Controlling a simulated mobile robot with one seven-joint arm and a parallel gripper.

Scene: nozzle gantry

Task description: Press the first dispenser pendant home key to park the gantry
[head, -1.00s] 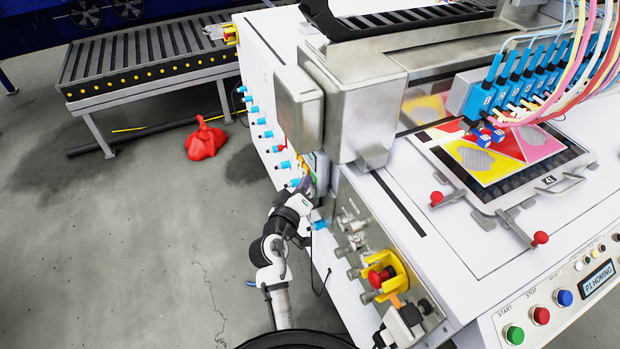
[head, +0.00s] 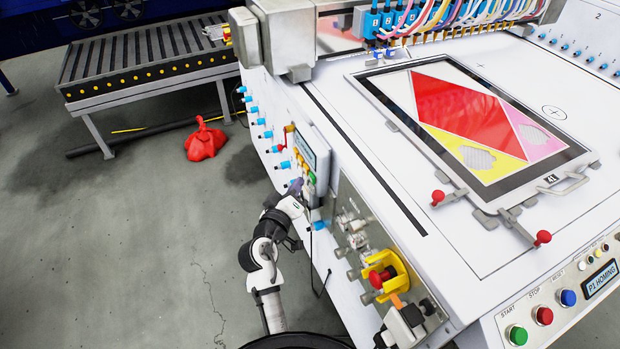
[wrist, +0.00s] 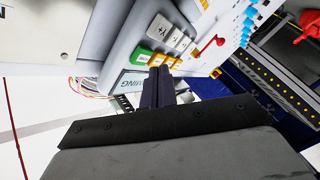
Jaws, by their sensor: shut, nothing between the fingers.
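The dispenser pendant (head: 306,147) is mounted on the near left side of the white machine. In the wrist view it (wrist: 122,45) shows tilted, with white keys (wrist: 163,29), a green key (wrist: 142,56), orange keys and a partly hidden screen reading "...MING". My gripper (head: 298,187) is shut and empty at the pendant's lower end. In the wrist view its fingertips (wrist: 158,72) overlap the orange keys; whether they touch one cannot be told. The gantry with blue nozzles (head: 385,20) stands at the machine's far side, clear of the framed panel.
A control panel at the lower right has a display (head: 601,279) reading "P1 HOMING". A yellow-collared red emergency button (head: 381,276) and valves sit on the side near my arm. Blue fittings (head: 262,134) line the side. Open floor lies left.

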